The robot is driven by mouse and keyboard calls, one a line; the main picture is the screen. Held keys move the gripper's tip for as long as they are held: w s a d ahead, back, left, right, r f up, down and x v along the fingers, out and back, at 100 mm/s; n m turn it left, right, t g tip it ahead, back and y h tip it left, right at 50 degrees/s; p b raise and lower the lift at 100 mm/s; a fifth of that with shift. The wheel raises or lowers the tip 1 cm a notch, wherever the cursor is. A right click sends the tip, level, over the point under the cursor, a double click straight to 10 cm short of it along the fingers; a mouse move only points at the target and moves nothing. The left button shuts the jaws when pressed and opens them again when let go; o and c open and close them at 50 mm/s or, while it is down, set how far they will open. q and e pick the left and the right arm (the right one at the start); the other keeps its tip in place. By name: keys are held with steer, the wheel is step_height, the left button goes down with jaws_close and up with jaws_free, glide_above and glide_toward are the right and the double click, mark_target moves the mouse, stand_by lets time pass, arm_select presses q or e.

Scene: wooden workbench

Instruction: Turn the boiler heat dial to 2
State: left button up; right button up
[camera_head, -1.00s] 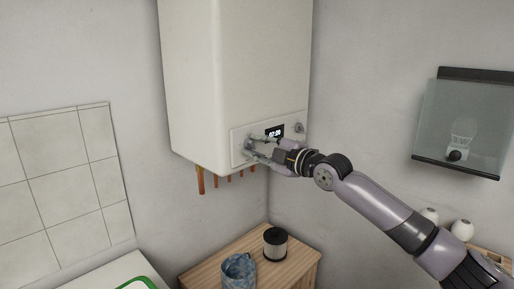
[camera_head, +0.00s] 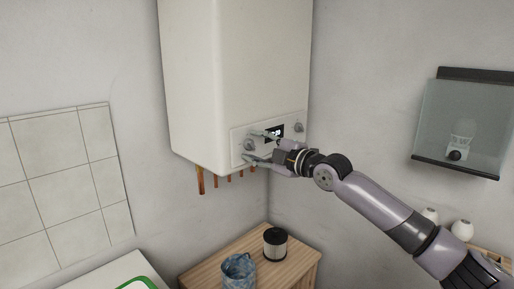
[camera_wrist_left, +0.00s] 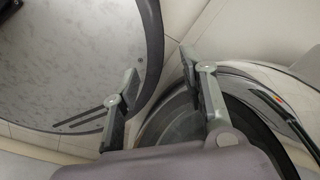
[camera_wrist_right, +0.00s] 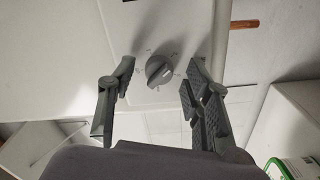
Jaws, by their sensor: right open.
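The white boiler (camera_head: 235,75) hangs on the wall with a control panel at its lower front. A grey round heat dial (camera_head: 249,145) sits at the panel's left; it also shows in the right wrist view (camera_wrist_right: 159,70) with tick marks around it. Its numbers are too small to read. A second knob (camera_head: 299,127) is at the panel's right, beside a dark display (camera_head: 277,130). My right gripper (camera_head: 256,148) is open in front of the dial, which shows between its fingertips (camera_wrist_right: 160,68), apparently untouched. My left gripper (camera_wrist_left: 157,66) is open and empty, away from the boiler.
Copper pipes (camera_head: 200,180) hang under the boiler. A round glass door (camera_wrist_left: 260,130) is close to my left gripper.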

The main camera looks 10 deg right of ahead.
steer(key=v, duration=1.2)
